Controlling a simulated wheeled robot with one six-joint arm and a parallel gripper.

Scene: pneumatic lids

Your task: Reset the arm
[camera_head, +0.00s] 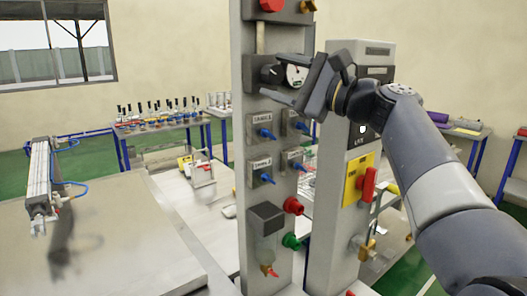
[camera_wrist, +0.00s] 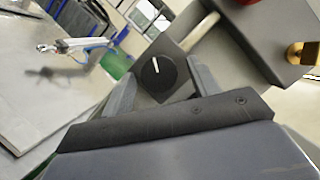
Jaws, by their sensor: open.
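My gripper (camera_head: 292,84) is raised in front of the upper part of a grey control panel (camera_head: 247,190), with its fingers pointing left. In the wrist view my gripper (camera_wrist: 155,85) has its two fingers spread apart with nothing held between them. A black knob with a white mark (camera_wrist: 157,73) shows between and beyond the fingertips. I cannot tell whether a finger touches it. A round pressure gauge (camera_head: 296,75) sits close behind the gripper in the head view and is partly covered by it.
Below are blue-handled valves (camera_head: 265,133), a red button (camera_head: 293,206) and a green button (camera_head: 291,241). A second post with a red switch (camera_head: 368,184) stands right of the panel, close to my arm. A pneumatic cylinder (camera_head: 39,178) is over the grey table (camera_head: 120,240) at left.

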